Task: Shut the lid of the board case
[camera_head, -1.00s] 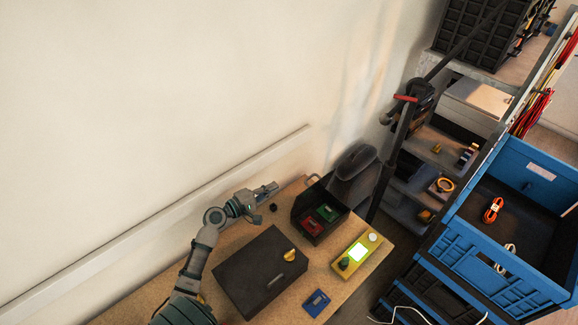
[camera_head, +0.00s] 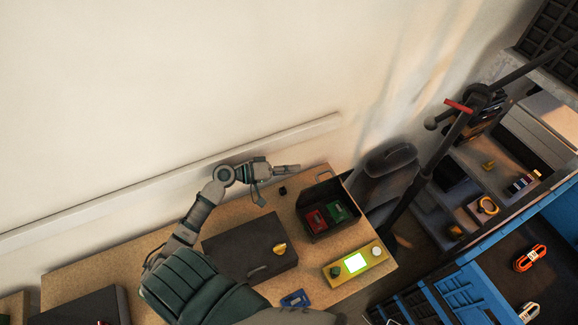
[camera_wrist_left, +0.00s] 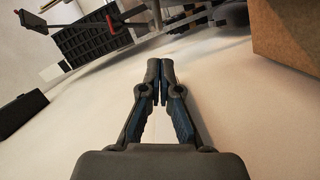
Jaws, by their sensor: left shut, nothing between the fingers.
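The board case (camera_head: 331,227) is a dark open box at the right part of the wooden table. A red board and a green board show inside it. A dark panel, apparently its raised lid (camera_head: 321,192), stands on the wall side with a light handle at its top. My left gripper (camera_head: 297,168) is close to the wall, up and left of the case and apart from it. Its fingers are shut and empty, which the left wrist view (camera_wrist_left: 160,80) also shows. My right gripper is not in view.
A closed dark box (camera_head: 240,248) with a yellow knob lies left of the case. A yellow device (camera_head: 371,263) with a lit screen and a blue item (camera_head: 295,299) lie nearer the front. A small black piece (camera_head: 283,190) sits below my gripper. Blue crates (camera_head: 455,290) stand at right.

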